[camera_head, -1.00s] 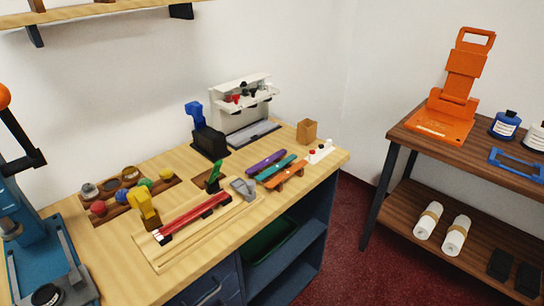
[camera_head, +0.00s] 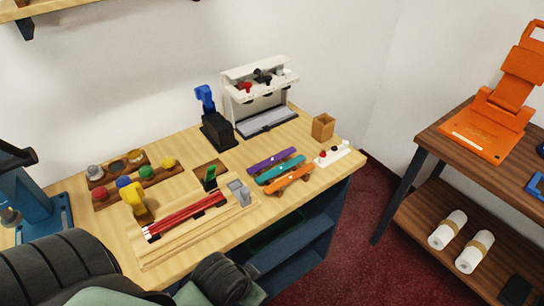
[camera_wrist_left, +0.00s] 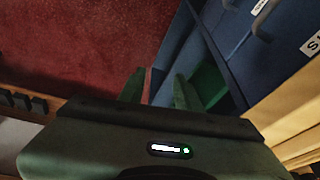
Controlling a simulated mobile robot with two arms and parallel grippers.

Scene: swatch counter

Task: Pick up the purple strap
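The purple strap (camera_head: 262,164) lies on the wooden counter in the head view, the rearmost of three straps side by side. A teal strap (camera_head: 278,171) and an orange strap (camera_head: 292,180) lie in front of it. My left arm enters the head view at the bottom left, in front of the counter's edge and well short of the straps. In the left wrist view, my left gripper (camera_wrist_left: 158,92) has its two fingers apart with nothing between them, facing the red floor and blue cabinet. The purple strap is not in that view. My right gripper is not in view.
A white block with a red knob (camera_head: 333,154) and a small wooden box (camera_head: 323,127) stand right of the straps. A white rack (camera_head: 258,93) and a black stand (camera_head: 217,132) are behind. A grey clamp (camera_head: 239,192) sits left of them. A dark wooden shelf unit (camera_head: 428,143) stands at right.

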